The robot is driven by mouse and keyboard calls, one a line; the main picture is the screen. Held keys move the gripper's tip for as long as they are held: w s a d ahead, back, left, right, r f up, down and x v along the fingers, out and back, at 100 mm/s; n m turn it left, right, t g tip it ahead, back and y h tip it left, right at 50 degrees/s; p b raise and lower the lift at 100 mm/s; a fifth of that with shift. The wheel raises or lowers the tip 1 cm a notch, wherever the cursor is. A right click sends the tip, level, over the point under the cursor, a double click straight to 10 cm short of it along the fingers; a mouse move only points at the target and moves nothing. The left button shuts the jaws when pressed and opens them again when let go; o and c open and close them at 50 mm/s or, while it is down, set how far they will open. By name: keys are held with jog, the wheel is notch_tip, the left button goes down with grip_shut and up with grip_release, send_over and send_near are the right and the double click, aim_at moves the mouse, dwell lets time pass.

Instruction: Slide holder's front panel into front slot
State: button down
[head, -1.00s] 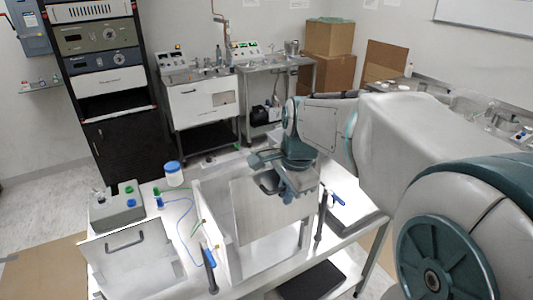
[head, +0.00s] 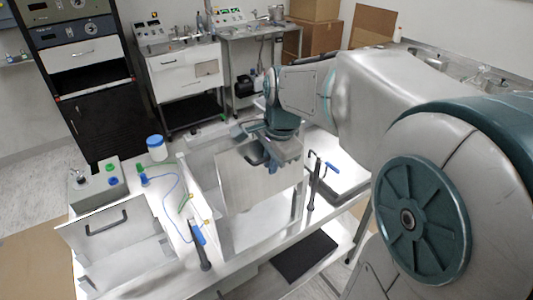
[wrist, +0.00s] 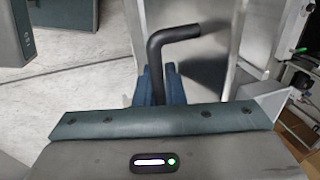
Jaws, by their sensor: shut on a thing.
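My gripper (head: 270,147) is shut on the black handle (wrist: 172,45) of a pale metal front panel (head: 258,184). In the wrist view my blue fingers (wrist: 159,88) close around the handle's stem. The panel hangs upright below my gripper at the front of the holder (head: 224,232), an open pale frame on the bench. The panel lies between the holder's left wall and right post (head: 298,200). I cannot tell whether its edges are in the front slot; the slot itself is not clear to see.
Clamps (head: 200,245) (head: 314,185) stand on both sides of the holder.

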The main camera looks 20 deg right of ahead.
aim_at(267, 177)
jog(key=shift+s+d+b+x, duration=0.1)
jog(key=shift+s+b+x, duration=0.1)
jog(key=shift+b+x, duration=0.7)
jog(key=shift+s+d+b+x, duration=0.1)
jog(key=shift+s+b+x, duration=0.15)
jog(key=shift+b+x, duration=0.7)
jog(key=shift+s+b+x, duration=0.2)
jog(key=shift+b+x, duration=0.25)
jog(key=shift+x, duration=0.9)
jog(key=shift+f, duration=0.15)
jog(key=shift+w+a, duration=0.1)
jog(key=shift+w, duration=0.2)
jog(key=shift+w+a+r+p, duration=0.1)
jog(key=shift+w+p, duration=0.1)
jog(key=shift+w, duration=0.1)
jog(key=shift+w+a+r+p, duration=0.1)
jog(key=shift+w+a+p, duration=0.05)
jog(key=shift+w, duration=0.2)
jog(key=shift+w+f, duration=0.1)
jog(key=shift+f, duration=0.2)
jog(key=shift+f+b, duration=0.25)
jog(key=shift+b, duration=0.15)
jog(key=shift+s+b+x, duration=0.2)
jog(key=shift+b+x, duration=0.65)
jog(key=shift+x, duration=0.2)
jog(key=shift+f, duration=0.2)
